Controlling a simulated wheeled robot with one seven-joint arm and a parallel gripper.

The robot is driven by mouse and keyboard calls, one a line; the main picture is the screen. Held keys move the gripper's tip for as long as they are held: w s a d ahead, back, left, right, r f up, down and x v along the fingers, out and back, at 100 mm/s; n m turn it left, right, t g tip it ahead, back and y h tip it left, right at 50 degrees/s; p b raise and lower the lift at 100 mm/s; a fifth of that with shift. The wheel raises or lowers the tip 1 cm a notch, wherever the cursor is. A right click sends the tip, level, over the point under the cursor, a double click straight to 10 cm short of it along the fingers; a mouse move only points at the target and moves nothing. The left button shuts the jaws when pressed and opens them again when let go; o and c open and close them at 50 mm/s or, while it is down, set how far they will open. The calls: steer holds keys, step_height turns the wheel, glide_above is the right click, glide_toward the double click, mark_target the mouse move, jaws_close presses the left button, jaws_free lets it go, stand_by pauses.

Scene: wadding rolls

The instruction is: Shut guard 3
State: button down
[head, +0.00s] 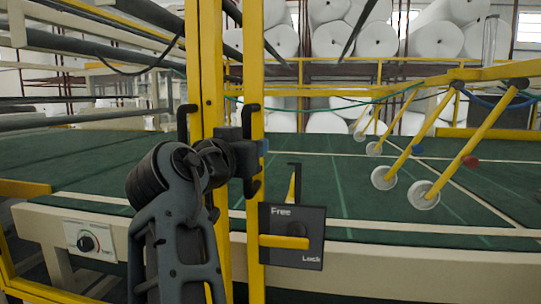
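Two yellow uprights, which look like guard frames, stand close together in the middle of the head view: a wider left one (210,60) and a narrower right one (253,70). A narrow gap shows between them. No number marks either as guard 3. Each carries a black handle: one on the left (184,122), one on the right (253,187). My gripper (259,147) is in front of the right upright, level with its handle. My wrist hides the contact, so I cannot tell whether its fingers are closed on it. A dark latch plate (292,253) marked Free and Lock has a yellow lever (283,242) lying horizontal.
A green-topped table (330,190) with a pale front beam (420,265) spans behind the uprights. Yellow arms with white wheels (422,194) stand at right. White rolls (377,40) fill the back racks.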

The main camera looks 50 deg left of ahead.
stand_by(0.3)
steer(key=c, duration=1.1)
jaws_free()
steer(key=shift+a, duration=0.1)
steer(key=shift+o, duration=0.2)
steer(key=v, duration=0.8)
steer(key=shift+b, duration=0.4)
steer(key=shift+w, duration=0.1)
steer(key=shift+c, duration=0.2)
